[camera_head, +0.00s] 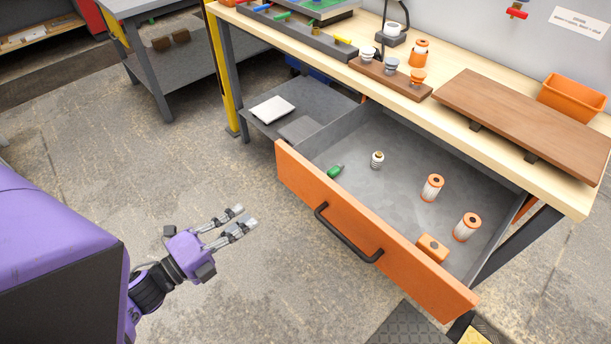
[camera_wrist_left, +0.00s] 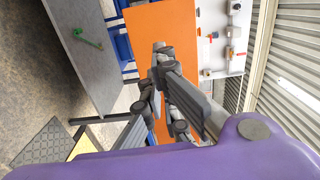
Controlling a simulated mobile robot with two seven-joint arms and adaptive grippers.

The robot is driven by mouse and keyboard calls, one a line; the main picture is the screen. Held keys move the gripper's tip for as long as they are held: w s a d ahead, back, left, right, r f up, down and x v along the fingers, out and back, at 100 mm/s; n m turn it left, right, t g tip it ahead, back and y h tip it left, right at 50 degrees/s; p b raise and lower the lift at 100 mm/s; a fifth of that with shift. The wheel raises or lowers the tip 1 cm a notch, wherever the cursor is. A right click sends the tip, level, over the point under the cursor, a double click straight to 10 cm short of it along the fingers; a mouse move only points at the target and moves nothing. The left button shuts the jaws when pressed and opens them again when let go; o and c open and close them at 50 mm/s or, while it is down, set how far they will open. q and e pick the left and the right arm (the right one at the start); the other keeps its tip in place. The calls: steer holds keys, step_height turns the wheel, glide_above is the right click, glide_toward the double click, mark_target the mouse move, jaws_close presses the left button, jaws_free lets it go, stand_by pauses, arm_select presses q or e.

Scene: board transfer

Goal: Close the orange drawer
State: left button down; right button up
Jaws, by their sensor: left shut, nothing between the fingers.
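The orange drawer (camera_head: 300,180) stands pulled far out from under the workbench. Its orange front has a dark bar handle (camera_head: 347,234), and its grey tray is open to view. My left gripper (camera_head: 239,219) is shut and empty, left of the drawer front and clear of it, pointing toward it. In the left wrist view the gripper fingers (camera_wrist_left: 168,92) cover part of a broad orange panel (camera_wrist_left: 180,45); I cannot tell surely whether it is the drawer front. My right gripper is not in view.
The wooden benchtop (camera_head: 440,112) carries a brown board (camera_head: 530,115). A dark mat (camera_head: 408,326) lies at the front. Floor between gripper and drawer is clear.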

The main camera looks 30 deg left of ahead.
arm_select(q)
steer(key=p, duration=0.2)
glide_toward(299, 181)
steer(key=shift+m, duration=0.4)
steer(key=x, duration=0.5)
steer(key=shift+w, duration=0.35)
steer(key=shift+w+d+f, duration=0.1)
steer(key=shift+w+d, duration=0.15)
steer(key=shift+w, duration=0.25)
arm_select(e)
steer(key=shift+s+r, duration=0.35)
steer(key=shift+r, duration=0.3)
